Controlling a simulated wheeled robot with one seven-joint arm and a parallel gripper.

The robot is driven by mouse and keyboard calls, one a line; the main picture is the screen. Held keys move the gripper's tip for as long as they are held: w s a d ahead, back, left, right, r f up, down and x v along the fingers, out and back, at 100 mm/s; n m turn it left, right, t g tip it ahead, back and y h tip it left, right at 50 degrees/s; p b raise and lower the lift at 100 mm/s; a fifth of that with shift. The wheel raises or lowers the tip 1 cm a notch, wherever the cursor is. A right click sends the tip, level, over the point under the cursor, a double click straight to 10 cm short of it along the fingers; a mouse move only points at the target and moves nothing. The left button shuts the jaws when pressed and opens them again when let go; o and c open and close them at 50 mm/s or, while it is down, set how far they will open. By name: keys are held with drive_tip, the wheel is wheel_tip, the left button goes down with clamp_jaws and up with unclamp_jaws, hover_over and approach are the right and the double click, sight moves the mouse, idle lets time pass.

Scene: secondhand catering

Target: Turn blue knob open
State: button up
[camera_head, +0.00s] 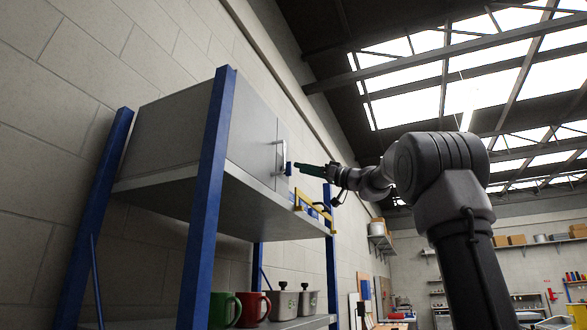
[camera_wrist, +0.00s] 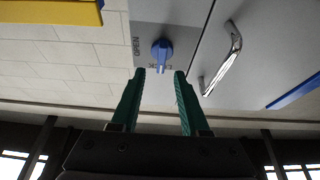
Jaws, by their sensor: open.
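The blue knob (camera_wrist: 161,50) sits on a grey panel at the right end of a metal cabinet (camera_head: 180,130), beside a chrome door handle (camera_wrist: 224,58). In the wrist view its narrow end points down over a partly covered label, and a second label that seems to read OPEN is to its left. The knob also shows in the head view (camera_head: 288,169) as a small blue shape. My gripper (camera_wrist: 160,74) has green fingers, open and spread either side of the knob's line. The fingertips are just short of the knob, with nothing between them.
The cabinet stands on a shelf (camera_head: 240,207) with blue posts (camera_head: 208,200). A yellow tool (camera_head: 312,206) is at the shelf edge, below my gripper. Mugs (camera_head: 252,308) and lidded pots (camera_head: 284,304) stand on the lower shelf.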

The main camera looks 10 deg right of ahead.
sight(291, 166)
drive_tip(key=shift+x, duration=2.3)
drive_tip(key=shift+c, duration=0.3)
clamp_jaws()
drive_tip(key=shift+m, duration=0.4)
drive_tip(key=m+h, duration=0.3)
drive_tip(key=m, duration=0.4)
drive_tip(key=m+t+h, duration=0.1)
drive_tip(key=m+h, duration=0.1)
drive_tip(key=m, duration=0.5)
drive_tip(key=f+m+t+h, duration=0.1)
drive_tip(key=m+h, duration=0.2)
drive_tip(key=m, duration=0.4)
drive_tip(key=shift+w+d+m+h, duration=0.15)
drive_tip(key=shift+w+m+h, duration=0.1)
drive_tip(key=shift+m+h, duration=0.05)
